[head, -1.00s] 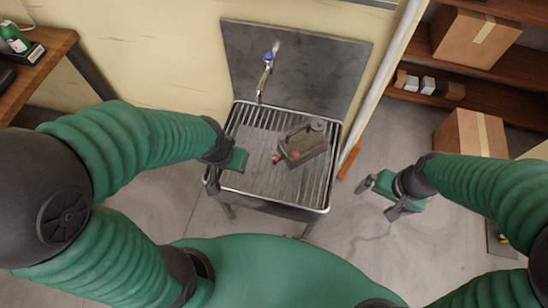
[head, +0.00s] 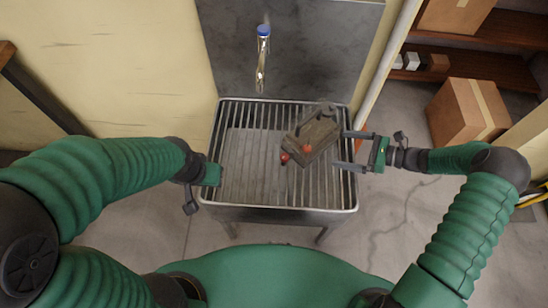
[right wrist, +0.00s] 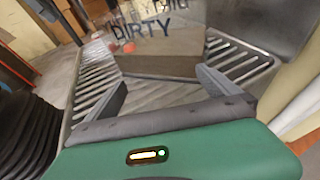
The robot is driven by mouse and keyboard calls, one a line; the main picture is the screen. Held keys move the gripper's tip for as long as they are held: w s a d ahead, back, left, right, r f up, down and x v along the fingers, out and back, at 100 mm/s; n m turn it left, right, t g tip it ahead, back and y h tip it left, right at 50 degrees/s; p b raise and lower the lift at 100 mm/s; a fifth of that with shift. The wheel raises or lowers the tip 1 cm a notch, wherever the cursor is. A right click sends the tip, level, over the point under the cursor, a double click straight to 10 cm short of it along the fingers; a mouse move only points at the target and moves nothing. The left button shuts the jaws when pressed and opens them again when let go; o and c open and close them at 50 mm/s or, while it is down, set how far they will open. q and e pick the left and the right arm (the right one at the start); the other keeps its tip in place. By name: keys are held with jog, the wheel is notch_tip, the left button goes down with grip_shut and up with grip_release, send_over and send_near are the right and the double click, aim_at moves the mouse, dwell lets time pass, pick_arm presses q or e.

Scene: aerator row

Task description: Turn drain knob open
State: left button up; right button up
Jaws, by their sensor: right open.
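A dark grey-brown box-like unit (head: 318,133) rests tilted on the slatted sink grate. Two small red knobs, one on its top near the front (head: 306,149) and one at its lower left edge (head: 285,158), show in the head view. I cannot tell which is the drain knob. In the right wrist view the unit (right wrist: 165,50) bears the word DIRTY, with blurred red knobs (right wrist: 128,47) at its left. My right gripper (head: 341,150) is open and empty, its fingers pointing left at the unit's right side, apart from the knobs. My left gripper (head: 211,175) is at the basin's left rim; its fingers are unclear.
The metal basin (head: 282,208) has a raised rim around its grate. A blue-topped tap (head: 262,45) hangs from the metal back panel (head: 310,50). A pale pipe (head: 380,75) runs at the right. Cardboard boxes (head: 470,112) and shelves stand further right.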

jog(key=shift+a+r, duration=0.35)
jog(key=shift+a, duration=0.3)
jog(key=shift+a+r+n+y, duration=0.15)
jog(key=shift+a+n+y, duration=0.15)
jog(key=shift+a, duration=0.1)
jog(key=b+x, duration=0.1)
jog(key=x, duration=0.7)
jog(key=shift+s+a+b, duration=0.15)
jog(key=shift+a+b, duration=0.1)
jog(key=shift+b, duration=0.15)
pick_arm(q)
jog(key=shift+s+f, duration=0.4)
jog(key=shift+f, duration=0.45)
pick_arm(e)
jog(key=shift+x, duration=0.8)
grip_shut()
pick_arm(q)
jog(key=shift+a, duration=0.1)
pick_arm(e)
jog(key=c, duration=2.1)
grip_release()
